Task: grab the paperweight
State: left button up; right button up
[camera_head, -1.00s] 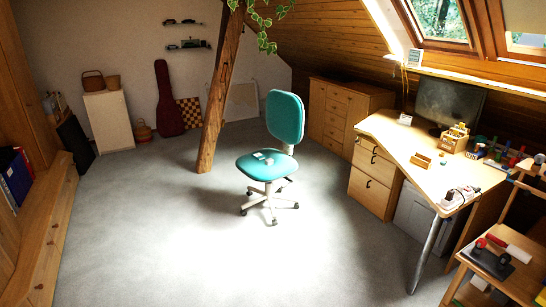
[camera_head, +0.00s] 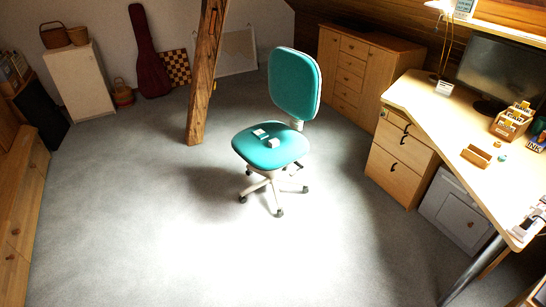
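I cannot pick out the paperweight for certain. Two small pale objects lie on the seat of the teal office chair (camera_head: 270,150). One is a flat, light piece (camera_head: 260,133) and the other is a small whitish block (camera_head: 273,142) beside it. They are too small to tell what they are. Neither of my grippers is in view.
The chair stands on open grey carpet (camera_head: 200,240). A timber post (camera_head: 206,75) rises behind it to the left. A wooden desk (camera_head: 450,130) with a monitor (camera_head: 500,70) is at right, and a wooden cabinet (camera_head: 360,70) stands behind. The floor in front is clear.

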aim_at(274, 142)
jog(key=i, duration=0.35)
jog(key=i+j+z, duration=0.1)
jog(key=i, duration=0.25)
jog(key=i+j+z, duration=0.15)
jog(key=z, duration=0.3)
jog(key=i+j+z, duration=0.2)
jog(key=z, duration=0.2)
